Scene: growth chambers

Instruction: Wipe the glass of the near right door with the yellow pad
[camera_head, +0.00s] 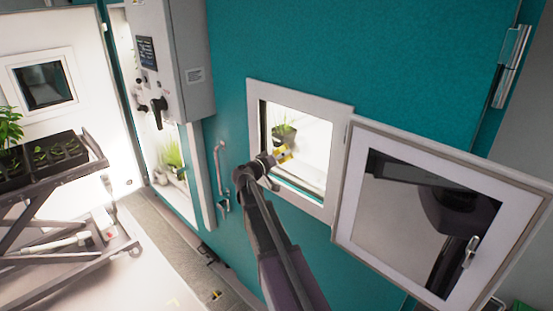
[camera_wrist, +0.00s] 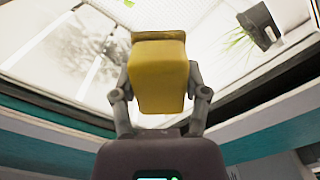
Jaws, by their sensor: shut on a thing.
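The yellow pad (camera_wrist: 158,82) is pinched between the two fingers of my gripper (camera_wrist: 160,85) in the wrist view. In the head view the pad (camera_head: 285,153) is a small yellow patch at the tip of my gripper (camera_head: 270,160). It is in front of or within the white-framed window (camera_head: 342,118) of the large teal door (camera_head: 400,60). Bright glass or an opening lies beyond the pad in the wrist view. I cannot tell whether the pad touches glass. A white-framed glazed panel (camera_head: 362,240) stands swung open to the right, with a handle on it.
A grey control box (camera_head: 190,60) and a door handle (camera_head: 221,165) are left of the window. Potted grass (camera_head: 284,132) stands behind the window. A cart (camera_head: 60,180) with a plant tray (camera_head: 45,165) is at far left. The open panel bounds the space at right.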

